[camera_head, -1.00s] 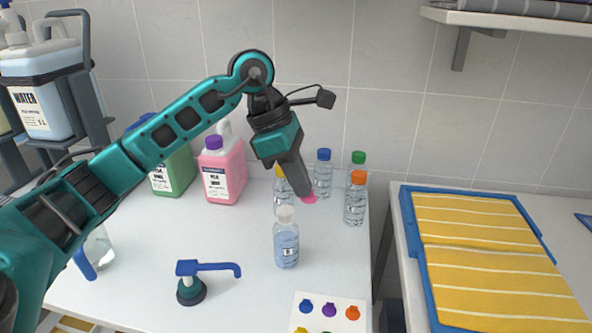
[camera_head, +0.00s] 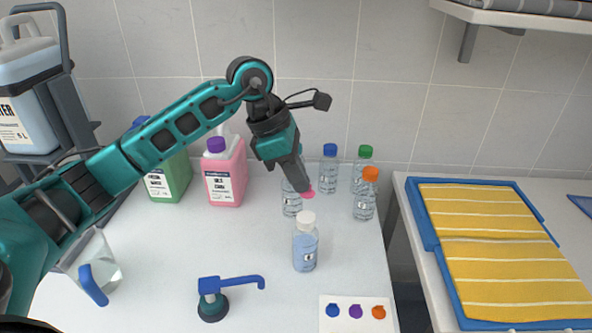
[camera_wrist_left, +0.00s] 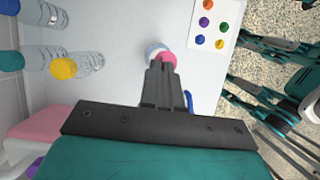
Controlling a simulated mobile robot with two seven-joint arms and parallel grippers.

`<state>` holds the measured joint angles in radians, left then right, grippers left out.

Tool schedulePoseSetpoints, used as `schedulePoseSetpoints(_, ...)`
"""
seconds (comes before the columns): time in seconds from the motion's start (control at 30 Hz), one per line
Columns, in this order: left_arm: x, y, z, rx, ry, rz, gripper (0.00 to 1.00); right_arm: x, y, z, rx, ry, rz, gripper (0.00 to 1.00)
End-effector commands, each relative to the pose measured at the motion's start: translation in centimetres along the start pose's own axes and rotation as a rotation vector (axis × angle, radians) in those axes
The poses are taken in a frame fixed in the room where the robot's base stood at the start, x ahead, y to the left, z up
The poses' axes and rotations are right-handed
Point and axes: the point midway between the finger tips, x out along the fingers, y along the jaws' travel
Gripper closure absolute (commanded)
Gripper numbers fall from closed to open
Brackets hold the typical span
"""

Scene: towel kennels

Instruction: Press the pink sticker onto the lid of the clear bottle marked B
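A clear bottle (camera_head: 305,250) with a white lid stands upright on the white table; its small label is too small to read for certain. My left gripper (camera_head: 304,184) is shut on the round pink sticker (camera_head: 308,194), at its fingertips. In the head view the sticker appears just above and behind the white lid, apart from it. In the left wrist view the pink sticker (camera_wrist_left: 169,59) overlaps the edge of the white lid (camera_wrist_left: 152,52). Other labelled clear bottles stand behind, with blue (camera_head: 330,150), green (camera_head: 365,152) and orange (camera_head: 370,174) caps. My right gripper is not identifiable.
A sticker sheet (camera_head: 345,301) lies at the table's front right. Pink (camera_head: 225,180) and green (camera_head: 170,180) jugs stand behind. Yellow towels (camera_head: 490,240) lie in a blue tray on the right counter, across a gap.

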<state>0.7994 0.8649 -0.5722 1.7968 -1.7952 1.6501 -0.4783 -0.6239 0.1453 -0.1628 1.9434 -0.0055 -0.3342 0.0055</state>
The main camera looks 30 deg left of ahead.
Motion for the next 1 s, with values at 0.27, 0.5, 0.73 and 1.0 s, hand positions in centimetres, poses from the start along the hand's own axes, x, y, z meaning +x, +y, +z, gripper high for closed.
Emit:
schedulePoseSetpoints(0.27, 0.4, 0.0, -0.1, -0.003, -0.001, 0.001, 1.00, 0.0, 0.0, 0.2, 0.000, -0.003, 0.001, 0.21)
schedulePoseSetpoints(0.5, 1.9, 0.0, -0.7, -0.003, 0.000, 0.001, 1.00, 0.7, 0.0, 1.2, 0.000, -0.005, 0.001, 0.21)
schedulePoseSetpoints(0.73, 3.8, 0.0, -1.5, -0.004, 0.000, 0.001, 1.00, 1.5, -0.1, 2.4, 0.002, -0.007, 0.001, 0.21)
schedulePoseSetpoints(1.0, 4.8, 0.0, -1.9, -0.003, -0.001, 0.001, 1.00, 1.9, -0.1, 3.0, 0.004, -0.008, 0.001, 0.21)
